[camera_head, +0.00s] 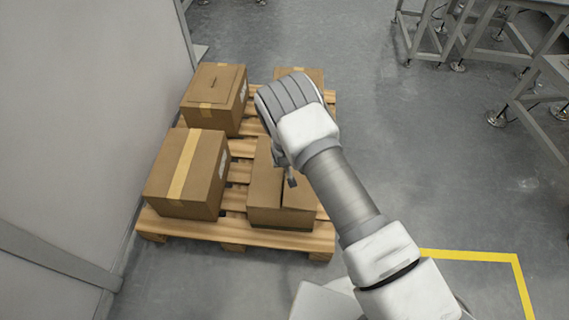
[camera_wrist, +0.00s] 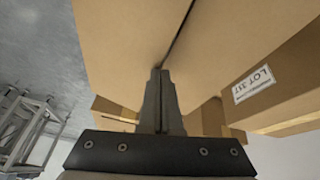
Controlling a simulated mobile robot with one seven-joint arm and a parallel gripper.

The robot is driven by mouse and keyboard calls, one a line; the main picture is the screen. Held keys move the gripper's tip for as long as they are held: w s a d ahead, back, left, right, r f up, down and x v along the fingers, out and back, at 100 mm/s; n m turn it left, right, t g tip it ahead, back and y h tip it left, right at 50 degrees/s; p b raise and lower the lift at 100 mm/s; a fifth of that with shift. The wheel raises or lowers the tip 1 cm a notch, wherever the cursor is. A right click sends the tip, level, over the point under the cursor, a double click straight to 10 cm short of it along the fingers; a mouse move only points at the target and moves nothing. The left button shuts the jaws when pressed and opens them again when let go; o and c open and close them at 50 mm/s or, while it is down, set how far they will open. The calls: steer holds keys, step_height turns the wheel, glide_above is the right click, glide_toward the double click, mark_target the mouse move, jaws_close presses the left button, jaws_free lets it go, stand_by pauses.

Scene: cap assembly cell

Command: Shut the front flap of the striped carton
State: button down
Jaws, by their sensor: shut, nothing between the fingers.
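A carton (camera_head: 266,198) at the front right of the pallet has untaped top flaps with a dark gap between them; my arm hides part of it. In the wrist view its brown cardboard (camera_wrist: 120,35) fills the top, with the dark seam running up from my fingertips. My gripper (camera_head: 291,181) is shut and empty, fingers pointing down at this carton. In the wrist view my fingertips (camera_wrist: 160,73) are at the seam's end; I cannot tell whether they touch. The front-left carton (camera_head: 205,180) is closed, with a pale tape stripe.
The wooden pallet (camera_head: 230,232) also bears a back-left carton (camera_head: 225,85) and a back-right carton (camera_head: 312,76), partly hidden by my gripper. A grey wall (camera_head: 80,110) stands close on the left. Metal frames (camera_head: 440,40) stand at the upper right. Floor right of the pallet is clear.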

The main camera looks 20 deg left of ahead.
steer(key=shift+a+f+b, duration=0.3)
steer(key=shift+f+b, duration=0.1)
steer(key=shift+f, duration=0.4)
